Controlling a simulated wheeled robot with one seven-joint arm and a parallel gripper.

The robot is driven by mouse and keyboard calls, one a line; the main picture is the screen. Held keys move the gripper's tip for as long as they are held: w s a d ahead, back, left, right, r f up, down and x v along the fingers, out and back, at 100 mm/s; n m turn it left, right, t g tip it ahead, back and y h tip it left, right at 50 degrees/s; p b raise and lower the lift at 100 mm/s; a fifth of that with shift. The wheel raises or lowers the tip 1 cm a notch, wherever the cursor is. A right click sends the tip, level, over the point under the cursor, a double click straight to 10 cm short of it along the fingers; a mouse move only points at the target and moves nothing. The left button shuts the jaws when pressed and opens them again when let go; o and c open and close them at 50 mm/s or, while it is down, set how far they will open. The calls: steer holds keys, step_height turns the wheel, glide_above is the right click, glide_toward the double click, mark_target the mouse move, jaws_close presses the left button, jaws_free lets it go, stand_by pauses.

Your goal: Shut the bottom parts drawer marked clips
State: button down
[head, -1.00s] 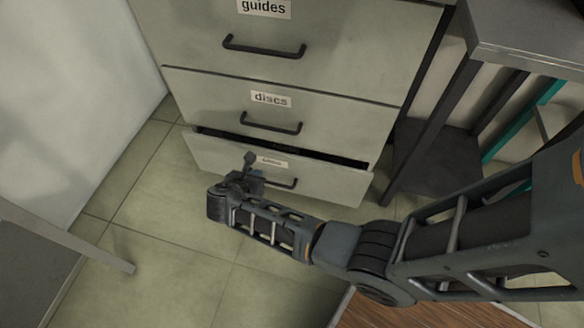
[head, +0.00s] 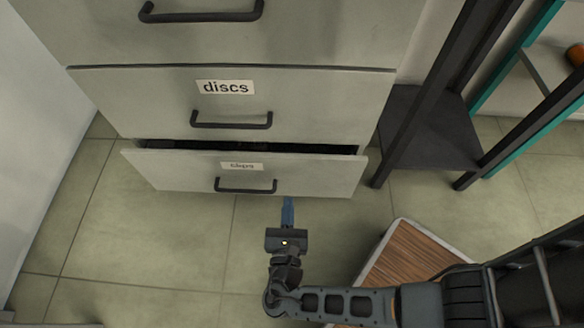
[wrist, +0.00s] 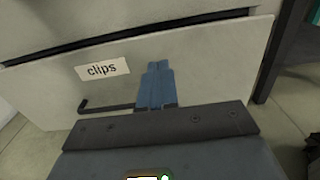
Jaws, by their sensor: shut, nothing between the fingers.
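The bottom drawer marked clips (head: 310,176) stands out a little from the cabinet, with a dark gap along its top edge. Its black bar handle (head: 246,188) is at the middle of its front. My gripper (head: 288,203) is shut and empty, its blue fingers pointing at the drawer front just right of the handle. In the wrist view the clips drawer front (wrist: 215,75) fills most of the picture, and the shut fingers (wrist: 157,68) overlap the right part of the handle (wrist: 105,106). I cannot tell whether the fingertips touch the front.
The discs drawer (head: 320,105) above is shut. A dark-legged stand with a low shelf (head: 425,130) is to the right of the cabinet. A wood-topped piece with a pale rim (head: 405,255) is at lower right. The tiled floor (head: 180,235) in front is clear.

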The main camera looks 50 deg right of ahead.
steer(key=b, duration=0.2)
glide_toward(290, 160)
steer(key=x, duration=0.5)
steer(key=shift+d+f, duration=0.15)
steer(key=shift+x, duration=0.8)
steer(key=shift+x, duration=2.6)
